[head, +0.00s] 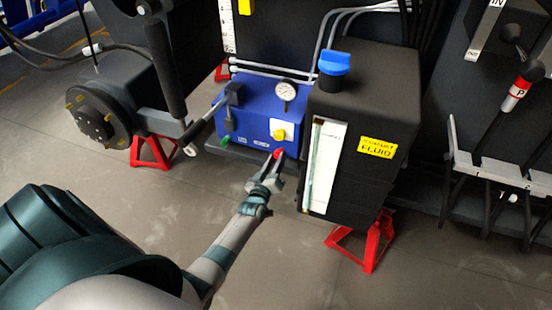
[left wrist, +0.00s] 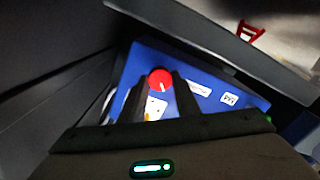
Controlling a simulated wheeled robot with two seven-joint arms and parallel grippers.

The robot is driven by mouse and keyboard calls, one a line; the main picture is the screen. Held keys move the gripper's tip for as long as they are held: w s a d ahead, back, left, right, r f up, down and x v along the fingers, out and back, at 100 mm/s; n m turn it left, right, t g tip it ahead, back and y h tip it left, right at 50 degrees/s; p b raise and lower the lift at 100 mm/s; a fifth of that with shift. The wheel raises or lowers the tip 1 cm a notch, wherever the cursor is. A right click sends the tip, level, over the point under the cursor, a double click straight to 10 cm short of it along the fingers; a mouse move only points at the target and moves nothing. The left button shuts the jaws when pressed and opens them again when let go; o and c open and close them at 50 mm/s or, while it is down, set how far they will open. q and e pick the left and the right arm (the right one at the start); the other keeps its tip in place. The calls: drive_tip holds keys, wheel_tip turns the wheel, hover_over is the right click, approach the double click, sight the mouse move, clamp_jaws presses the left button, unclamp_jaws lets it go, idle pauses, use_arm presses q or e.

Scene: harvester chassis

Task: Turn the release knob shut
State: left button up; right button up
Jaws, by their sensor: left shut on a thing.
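The red release knob (head: 278,153) is on the lower right front of the blue pump box (head: 257,108). In the left wrist view the knob (left wrist: 160,79) is a round red disc with a short white mark, pointing down in the picture. My left gripper (head: 273,166) is at the knob, its dark fingers on either side of it in the left wrist view (left wrist: 158,95), shut on it. The finger contact is partly hidden in the head view. My right gripper is not in view.
A black fluid tank (head: 352,130) with a blue cap (head: 334,63) stands close to the right of my left gripper. The box carries a gauge (head: 286,91), a yellow knob (head: 279,135) and a green fitting (head: 226,141). Red stands (head: 362,240) hold the chassis. Floor in front is clear.

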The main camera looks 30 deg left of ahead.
use_arm(q)
drive_tip(key=m, duration=0.8)
drive_tip(key=shift+f+p, duration=0.15)
drive_tip(key=shift+p, duration=0.25)
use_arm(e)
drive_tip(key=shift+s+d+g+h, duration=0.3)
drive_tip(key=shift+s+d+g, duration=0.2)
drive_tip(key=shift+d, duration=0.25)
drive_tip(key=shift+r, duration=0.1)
use_arm(q)
drive_tip(key=o, duration=0.9)
drive_tip(key=shift+o, duration=0.7)
drive_tip(key=shift+s, duration=0.1)
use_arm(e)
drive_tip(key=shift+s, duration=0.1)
